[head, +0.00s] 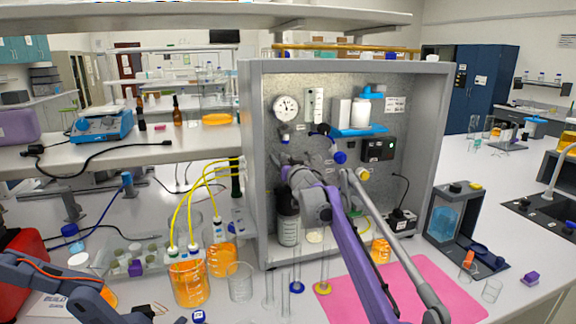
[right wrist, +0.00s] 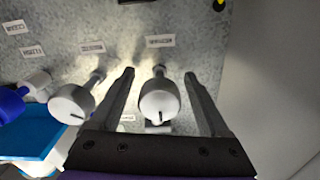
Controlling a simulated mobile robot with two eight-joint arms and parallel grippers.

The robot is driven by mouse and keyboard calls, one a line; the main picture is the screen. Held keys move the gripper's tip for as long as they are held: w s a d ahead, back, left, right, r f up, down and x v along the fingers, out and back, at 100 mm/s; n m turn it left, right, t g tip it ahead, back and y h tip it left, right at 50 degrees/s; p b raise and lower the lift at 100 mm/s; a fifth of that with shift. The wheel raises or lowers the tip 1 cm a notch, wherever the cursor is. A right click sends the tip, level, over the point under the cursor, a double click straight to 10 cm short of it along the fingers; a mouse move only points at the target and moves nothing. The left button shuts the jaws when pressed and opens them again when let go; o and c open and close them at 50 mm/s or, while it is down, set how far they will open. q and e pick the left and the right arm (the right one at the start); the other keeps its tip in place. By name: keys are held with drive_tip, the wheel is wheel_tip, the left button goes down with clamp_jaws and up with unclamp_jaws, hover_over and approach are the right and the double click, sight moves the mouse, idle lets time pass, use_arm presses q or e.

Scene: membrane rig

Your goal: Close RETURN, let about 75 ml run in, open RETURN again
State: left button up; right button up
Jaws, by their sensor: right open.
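The grey panel of the rig (head: 270,110) carries a gauge (head: 286,108), valves and small labels. My right gripper (right wrist: 160,73) is open at the panel. In the right wrist view its fingers stand on either side of a round pale knob (right wrist: 160,101), apart from it. A dark mark shows on the knob's face. A second pale knob (right wrist: 71,104) is to the left, outside the fingers. The labels are too small and turned to read, so I cannot tell which knob is RETURN. In the head view my right arm hides much of the panel's lower middle. My left gripper is not visible.
Beakers of orange liquid (head: 189,284) with yellow tubes stand left of the rig. An empty beaker (head: 240,283) and several thin cylinders stand in front. A pink mat (head: 435,290) lies at the right. A blue knob (right wrist: 10,104) is at the wrist view's left edge.

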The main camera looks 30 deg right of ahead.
drive_tip(key=b+v, duration=0.1)
drive_tip(key=v, duration=0.9)
drive_tip(key=shift+s+b, duration=0.25)
drive_tip(key=shift+b, duration=0.15)
drive_tip(key=shift+a, duration=0.15)
idle(6.5)
